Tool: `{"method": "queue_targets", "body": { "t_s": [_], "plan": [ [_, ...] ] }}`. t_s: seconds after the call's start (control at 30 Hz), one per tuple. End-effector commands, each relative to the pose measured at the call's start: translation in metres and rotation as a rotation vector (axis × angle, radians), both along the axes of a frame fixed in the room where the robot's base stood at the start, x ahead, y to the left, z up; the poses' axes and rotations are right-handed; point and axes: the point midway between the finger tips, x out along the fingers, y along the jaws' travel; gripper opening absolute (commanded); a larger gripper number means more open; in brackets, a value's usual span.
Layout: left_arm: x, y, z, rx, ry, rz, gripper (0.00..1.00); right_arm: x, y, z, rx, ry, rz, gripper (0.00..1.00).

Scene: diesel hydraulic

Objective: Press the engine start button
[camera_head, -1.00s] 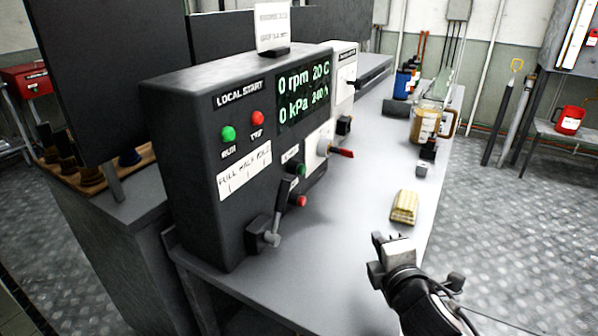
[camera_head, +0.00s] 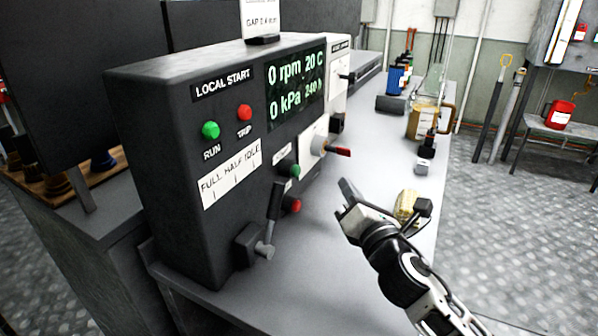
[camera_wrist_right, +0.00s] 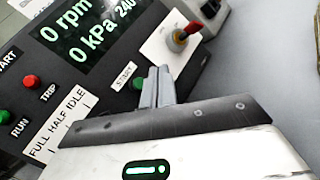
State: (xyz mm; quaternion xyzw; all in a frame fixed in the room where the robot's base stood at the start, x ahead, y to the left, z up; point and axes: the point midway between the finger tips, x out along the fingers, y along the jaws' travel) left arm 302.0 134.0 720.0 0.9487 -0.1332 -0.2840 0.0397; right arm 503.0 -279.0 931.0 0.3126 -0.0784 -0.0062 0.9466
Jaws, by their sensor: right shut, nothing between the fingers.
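A grey control panel (camera_head: 165,130) stands on the bench. A green button (camera_head: 295,171) sits on its front beside a small label; the label reads START in the right wrist view, where the green button (camera_wrist_right: 138,83) shows partly behind my fingers. My right gripper (camera_head: 346,192) is shut and empty, to the right of the button and apart from it in the head view. In the right wrist view its closed fingertips (camera_wrist_right: 157,84) point toward the panel, just right of the green button. My left gripper is not in view.
A red button (camera_head: 292,206) and a lever (camera_head: 271,222) are below the green button. A red-handled switch (camera_head: 338,151) sticks out to its right. Green RUN (camera_head: 211,131) and red TRIP (camera_head: 244,113) lamps are above. A yellow sponge-like block (camera_head: 407,204) lies behind my gripper.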

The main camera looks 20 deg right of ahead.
Motion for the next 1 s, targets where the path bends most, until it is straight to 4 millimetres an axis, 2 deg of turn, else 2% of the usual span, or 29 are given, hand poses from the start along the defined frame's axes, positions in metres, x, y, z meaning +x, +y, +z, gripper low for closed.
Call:
{"method": "queue_targets", "body": {
  "t_s": [0.2,0.43,0.63,1.0],
  "plan": [
    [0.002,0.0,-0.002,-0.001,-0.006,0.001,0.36,0.025,0.022,0.0,0.004,-0.003,0.001,0.0],
    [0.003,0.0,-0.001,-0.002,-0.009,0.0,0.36,0.044,0.039,0.0,0.003,-0.001,0.0,0.0],
    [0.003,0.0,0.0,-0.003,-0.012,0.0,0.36,0.05,0.045,0.001,0.001,0.0,0.0,0.0],
    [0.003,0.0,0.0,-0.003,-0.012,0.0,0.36,0.051,0.046,0.0,0.001,0.0,0.0,0.0]
  ]
}}
